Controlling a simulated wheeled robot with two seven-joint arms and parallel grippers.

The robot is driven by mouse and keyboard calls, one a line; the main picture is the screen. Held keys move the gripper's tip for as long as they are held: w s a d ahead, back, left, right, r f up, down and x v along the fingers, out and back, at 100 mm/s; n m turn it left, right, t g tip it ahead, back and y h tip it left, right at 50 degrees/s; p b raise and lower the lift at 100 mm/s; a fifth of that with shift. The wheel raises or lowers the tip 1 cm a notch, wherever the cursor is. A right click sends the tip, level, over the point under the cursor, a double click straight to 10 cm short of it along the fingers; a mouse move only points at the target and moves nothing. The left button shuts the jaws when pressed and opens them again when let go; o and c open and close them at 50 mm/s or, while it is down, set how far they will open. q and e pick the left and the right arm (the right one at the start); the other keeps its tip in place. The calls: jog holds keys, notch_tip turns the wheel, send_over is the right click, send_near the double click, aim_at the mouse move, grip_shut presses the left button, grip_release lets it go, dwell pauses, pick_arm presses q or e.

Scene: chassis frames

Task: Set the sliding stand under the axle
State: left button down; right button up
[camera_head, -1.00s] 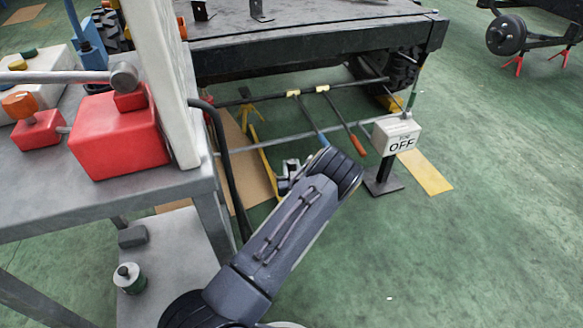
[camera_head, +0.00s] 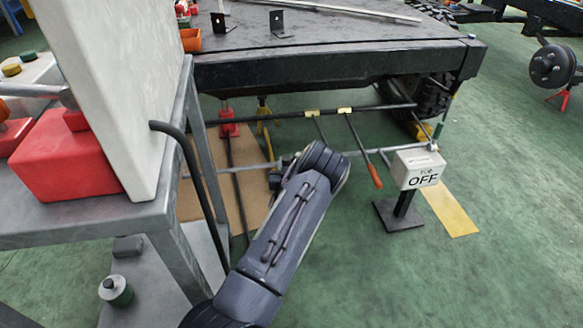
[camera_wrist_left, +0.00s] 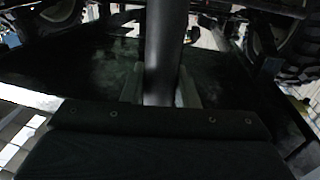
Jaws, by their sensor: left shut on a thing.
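A yellow stand (camera_head: 264,118) is on the floor under the near side of the chassis (camera_head: 330,70), partly hidden; a thin yellow part runs from it down towards my left gripper. My left gripper (camera_head: 282,172) is low in front of the chassis, its fingers mostly hidden behind my wrist. In the left wrist view, its fingers (camera_wrist_left: 160,92) are shut on a dark upright rod (camera_wrist_left: 166,40); whether this belongs to the stand I cannot tell. A long dark bar (camera_head: 380,107), possibly the axle, runs beneath the chassis towards the wheel (camera_head: 433,95). My right gripper is not in view.
A grey workbench (camera_head: 120,215) with a red box (camera_head: 65,160) and a pale upright panel (camera_head: 105,90) crowds the left. A red jack (camera_head: 229,122) stands beside the yellow stand. An OFF sign post (camera_head: 417,170) stands at right. Green floor lies open at front right.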

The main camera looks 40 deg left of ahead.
pick_arm(q)
jog(key=shift+a+r, duration=0.1)
jog(key=shift+a, duration=0.05)
jog(key=c, duration=1.2)
grip_release()
jog(key=shift+w, duration=0.1)
jog(key=shift+o, duration=0.2)
jog(key=p+v, duration=0.2)
jog(key=v, duration=0.5)
jog(key=shift+s+d, duration=0.25)
jog(key=shift+s, duration=0.05)
